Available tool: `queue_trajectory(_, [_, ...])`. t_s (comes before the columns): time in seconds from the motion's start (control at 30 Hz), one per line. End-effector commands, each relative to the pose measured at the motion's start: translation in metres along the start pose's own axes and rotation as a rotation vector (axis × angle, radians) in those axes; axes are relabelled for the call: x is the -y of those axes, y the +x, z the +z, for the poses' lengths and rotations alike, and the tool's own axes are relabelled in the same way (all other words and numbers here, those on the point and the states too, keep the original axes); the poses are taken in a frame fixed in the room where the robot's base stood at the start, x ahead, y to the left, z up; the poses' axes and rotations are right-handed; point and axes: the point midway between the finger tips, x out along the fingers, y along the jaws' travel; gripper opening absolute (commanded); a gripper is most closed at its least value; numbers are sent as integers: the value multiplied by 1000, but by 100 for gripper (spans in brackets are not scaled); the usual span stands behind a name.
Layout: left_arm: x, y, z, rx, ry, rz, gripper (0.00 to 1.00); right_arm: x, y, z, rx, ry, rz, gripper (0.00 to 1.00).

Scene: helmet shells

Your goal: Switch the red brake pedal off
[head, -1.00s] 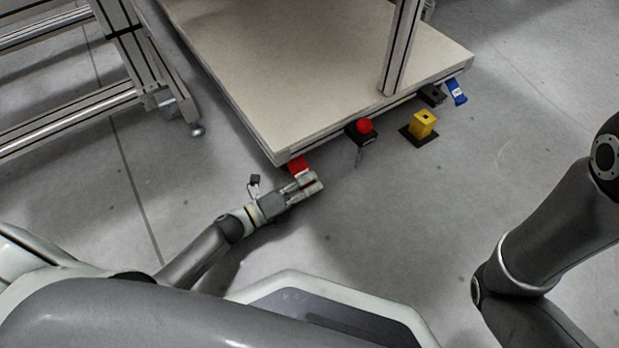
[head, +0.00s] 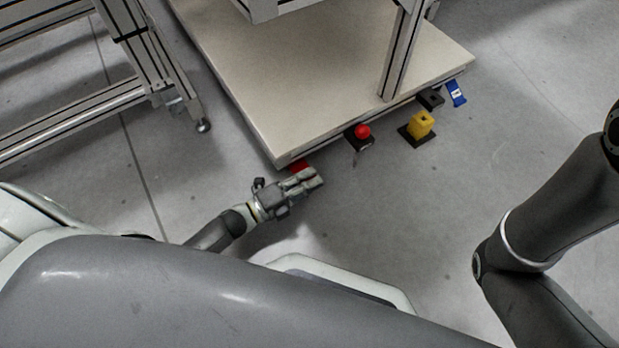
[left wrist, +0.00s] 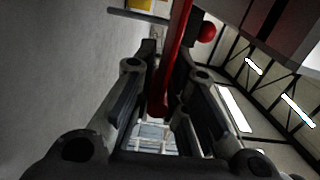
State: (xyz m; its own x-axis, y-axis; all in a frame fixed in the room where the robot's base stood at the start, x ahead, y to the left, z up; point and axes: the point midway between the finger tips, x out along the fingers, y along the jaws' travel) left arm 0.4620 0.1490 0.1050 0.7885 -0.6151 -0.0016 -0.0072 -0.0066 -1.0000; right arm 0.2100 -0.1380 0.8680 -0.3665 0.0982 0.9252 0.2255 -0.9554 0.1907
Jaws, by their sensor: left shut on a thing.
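The red brake pedal (head: 299,165) is at the near left corner of the low beige platform, close to the floor. Only a small red part shows in the head view; my left gripper (head: 312,180) covers the rest. In the left wrist view the red pedal arm (left wrist: 172,75) runs down between the two fingers of my left gripper (left wrist: 163,78), which is shut on it. Whether the pedal is on or off cannot be told. My right gripper is out of view; only part of my right arm shows.
The beige platform (head: 300,80) has a metal frame post. A metal frame (head: 150,60) stands at left. Floor right of my gripper is clear.

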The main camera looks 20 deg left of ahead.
Motion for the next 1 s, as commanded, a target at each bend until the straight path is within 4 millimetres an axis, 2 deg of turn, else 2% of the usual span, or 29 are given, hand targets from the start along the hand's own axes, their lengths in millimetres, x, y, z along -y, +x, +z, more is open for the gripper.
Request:
queue_trajectory(0.37, [1,-1,0,-2,-8,-3,0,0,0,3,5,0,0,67])
queue_trajectory(0.4, [1,-1,0,-2,-8,-3,17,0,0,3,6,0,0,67])
queue_trajectory(0.47, [1,-1,0,-1,-7,-3,25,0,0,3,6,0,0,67])
queue_trajectory(0.8, [0,-2,0,0,-6,-1,25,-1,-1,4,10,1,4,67])
queue_trajectory(0.87, [0,-7,0,0,-6,0,25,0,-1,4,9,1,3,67])
queue_trajectory(1.0, [0,-28,0,0,-6,2,25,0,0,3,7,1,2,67])
